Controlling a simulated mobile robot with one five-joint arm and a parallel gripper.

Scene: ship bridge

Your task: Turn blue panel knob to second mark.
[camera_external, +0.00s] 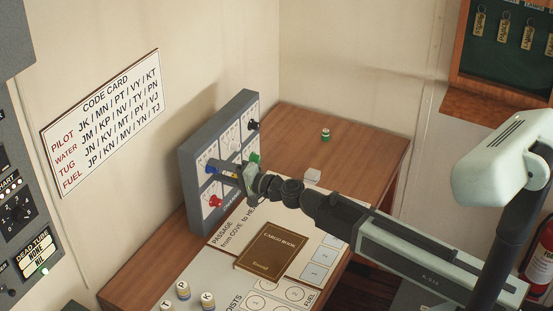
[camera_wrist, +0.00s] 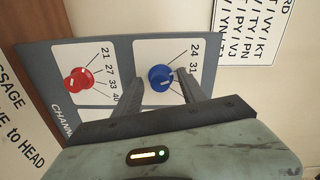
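The blue knob (camera_wrist: 160,78) is on a grey panel (camera_external: 221,126) with white dials, standing on the desk against the wall. In the external view my gripper (camera_external: 236,174) is at the panel's face and partly hides the blue knob (camera_external: 228,168).
A red knob (camera_wrist: 77,80) is beside the blue one; a green knob (camera_external: 254,157) and a black knob (camera_external: 253,125) are also on the panel. A brown cargo book (camera_external: 271,251) lies below my arm. Several labelled pieces (camera_external: 183,290) stand in front. The back right desk is mostly clear.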

